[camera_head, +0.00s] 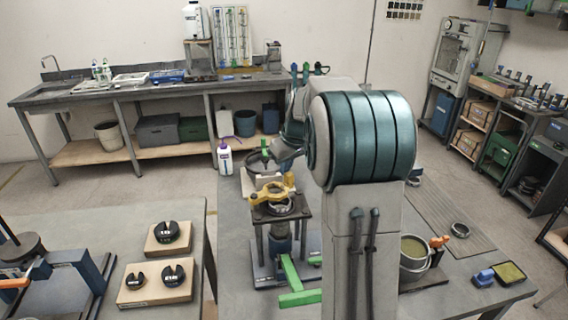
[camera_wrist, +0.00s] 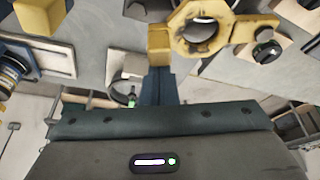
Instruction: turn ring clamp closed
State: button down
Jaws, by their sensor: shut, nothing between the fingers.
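The yellow ring clamp (camera_head: 272,194) sits on a dark stand (camera_head: 279,211) left of my arm in the head view. A lug sticks out at its upper right. In the wrist view the yellow ring (camera_wrist: 177,19) is at the top, with a block-like end (camera_wrist: 159,41) on its left and an arm (camera_wrist: 252,28) on its right. My gripper (camera_wrist: 159,73) is shut and empty, its fingers pointing up at the block-like end. I cannot tell whether they touch it. In the head view my arm hides the fingers.
Green bars (camera_head: 298,299) lie on the bench in front of the stand. A bucket (camera_head: 413,258) stands to the right of my arm. A white bottle (camera_head: 224,158) stands behind on the left.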

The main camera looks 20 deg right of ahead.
jog(key=shift+f, duration=0.1)
jog(key=shift+s+d+m+h+b, duration=0.15)
jog(key=shift+s+m+h+b, duration=0.05)
jog(key=shift+s+m+b, duration=0.35)
jog(key=shift+s+d+m+h+b, duration=0.2)
jog(key=shift+s+m+b, duration=0.2)
jog(key=shift+s+m, duration=0.15)
jog(key=s+m+b, duration=0.1)
jog(key=s+m, duration=0.1)
jog(key=shift+s+m+h, duration=0.25)
jog(key=shift+m+h, duration=0.15)
jog(key=shift+s+b, duration=0.25)
jog(key=shift+b, duration=0.1)
jog(key=shift+s+b, duration=0.3)
jog(key=shift+s, duration=0.2)
